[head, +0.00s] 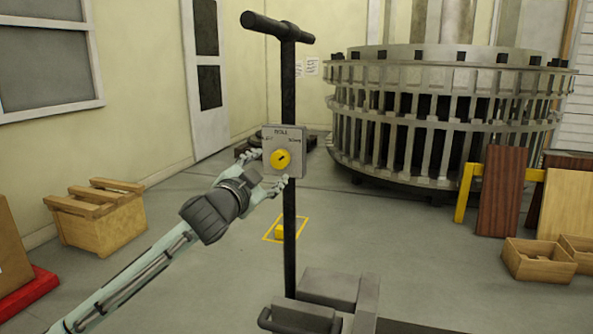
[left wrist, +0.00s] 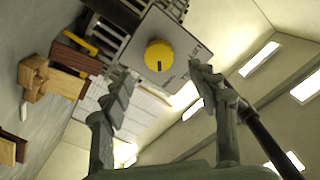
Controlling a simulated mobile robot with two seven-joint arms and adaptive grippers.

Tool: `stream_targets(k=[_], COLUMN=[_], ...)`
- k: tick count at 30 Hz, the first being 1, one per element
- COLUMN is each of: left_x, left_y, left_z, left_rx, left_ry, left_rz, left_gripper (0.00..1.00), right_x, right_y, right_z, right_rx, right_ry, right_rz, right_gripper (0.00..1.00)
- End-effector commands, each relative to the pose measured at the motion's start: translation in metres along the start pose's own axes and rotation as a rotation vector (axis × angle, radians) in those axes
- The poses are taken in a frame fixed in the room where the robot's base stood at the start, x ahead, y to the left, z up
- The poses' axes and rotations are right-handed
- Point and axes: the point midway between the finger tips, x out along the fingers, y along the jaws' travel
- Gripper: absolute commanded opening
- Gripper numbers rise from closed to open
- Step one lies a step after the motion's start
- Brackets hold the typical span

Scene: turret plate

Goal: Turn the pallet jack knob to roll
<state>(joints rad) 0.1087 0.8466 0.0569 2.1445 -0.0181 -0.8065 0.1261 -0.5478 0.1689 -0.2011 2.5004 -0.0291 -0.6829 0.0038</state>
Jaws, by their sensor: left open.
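The yellow round knob (head: 281,159) sits on a grey plate (head: 298,139) fixed to the upright black post of the pallet jack (head: 290,225). The word ROLL is at the top of the plate; smaller labels at its sides are hard to read. A dark mark on the knob lies at a slant. My left gripper (head: 268,170) is open in front of the plate's left side, fingers spread and empty. In the left wrist view the knob (left wrist: 159,55) is ahead, beyond the two fingertips (left wrist: 163,76), apart from them. My right gripper is not in view.
The jack's black T-handle (head: 278,27) is above and its grey base (head: 330,290) below. A wooden crate (head: 97,222) stands left. A large slatted round turret (head: 445,115) stands behind right, with boards (head: 502,190) and small wooden boxes (head: 538,262). Floor around the post is mostly clear.

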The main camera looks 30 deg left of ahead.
Motion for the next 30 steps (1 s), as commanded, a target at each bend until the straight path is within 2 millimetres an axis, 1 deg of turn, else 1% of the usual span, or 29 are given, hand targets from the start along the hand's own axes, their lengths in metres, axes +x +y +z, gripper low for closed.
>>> stream_targets(k=[1,6,9,12,16,23,30], left_x=[0.008,0.037,0.051,0.060,0.066,0.067,0.066], left_y=[-0.001,-0.001,-0.001,0.000,0.000,0.001,0.001], left_z=[-0.001,0.000,0.001,0.001,0.001,0.002,0.002], left_rx=[0.000,-0.002,-0.002,-0.002,-0.001,-0.001,-0.001], left_ry=[0.000,-0.002,-0.004,-0.003,-0.004,-0.004,-0.004], left_rz=[-0.001,-0.001,-0.001,0.001,0.001,0.002,0.001], left_gripper=[0.60,0.60,0.60,0.60,0.60,0.60,0.30], right_x=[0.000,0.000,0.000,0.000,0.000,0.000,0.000], right_y=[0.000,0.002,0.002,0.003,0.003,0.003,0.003], right_z=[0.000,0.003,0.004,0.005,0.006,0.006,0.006], right_rx=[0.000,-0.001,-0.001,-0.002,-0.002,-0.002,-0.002], right_ry=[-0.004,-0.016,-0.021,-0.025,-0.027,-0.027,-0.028], right_rz=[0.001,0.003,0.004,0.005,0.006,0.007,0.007], right_gripper=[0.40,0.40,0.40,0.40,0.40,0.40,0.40])
